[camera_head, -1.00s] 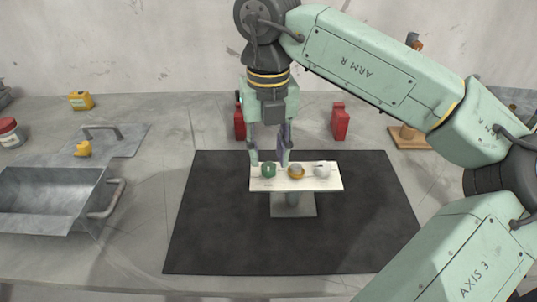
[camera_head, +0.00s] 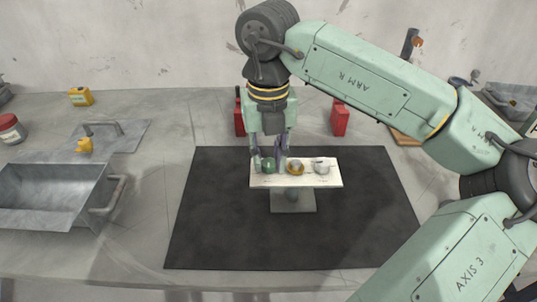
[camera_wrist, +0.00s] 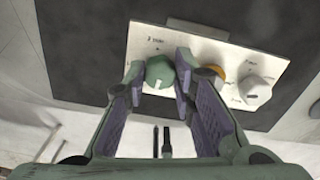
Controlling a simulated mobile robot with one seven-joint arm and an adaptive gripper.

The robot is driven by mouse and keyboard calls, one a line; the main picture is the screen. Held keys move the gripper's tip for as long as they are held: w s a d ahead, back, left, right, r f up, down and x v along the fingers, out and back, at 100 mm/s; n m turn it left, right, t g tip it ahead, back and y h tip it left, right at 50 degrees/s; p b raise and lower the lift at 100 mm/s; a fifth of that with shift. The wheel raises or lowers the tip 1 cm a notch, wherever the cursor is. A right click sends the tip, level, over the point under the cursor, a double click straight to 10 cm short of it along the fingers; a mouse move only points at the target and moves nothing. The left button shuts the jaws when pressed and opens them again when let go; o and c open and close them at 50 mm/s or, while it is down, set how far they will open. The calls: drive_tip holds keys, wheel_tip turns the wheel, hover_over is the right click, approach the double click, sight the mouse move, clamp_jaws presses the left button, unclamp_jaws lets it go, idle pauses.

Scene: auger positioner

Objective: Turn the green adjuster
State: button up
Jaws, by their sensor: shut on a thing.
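The green adjuster (camera_head: 268,165) is a round knob at the left end of a white panel (camera_head: 322,180) on a stand. In the wrist view the green adjuster (camera_wrist: 160,71) has a pale mark on its face and sits between my fingertips. My gripper (camera_head: 268,163) reaches down to the panel from behind, and its fingers are shut on the green adjuster. In the wrist view my gripper (camera_wrist: 158,72) has purple pads on either side of the knob. Small print shows on the panel near the knob, too small to read.
A yellow-orange knob (camera_head: 296,168) sits close to the right of my fingers, with a white knob (camera_head: 321,168) beyond it. The panel stands on a black mat (camera_head: 380,230). Red blocks (camera_head: 340,119) stand behind. A metal basin (camera_head: 45,195) is at the left.

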sight(268, 162)
drive_tip(key=shift+f+n+b, duration=0.2)
drive_tip(key=shift+n+b, duration=0.1)
drive_tip(key=shift+b, duration=0.5)
clamp_jaws()
drive_tip(key=shift+r, duration=0.15)
drive_tip(key=o, duration=0.8)
unclamp_jaws()
drive_tip(key=shift+r, duration=0.15)
wheel_tip(268, 162, up, 12)
drive_tip(key=shift+f, duration=0.1)
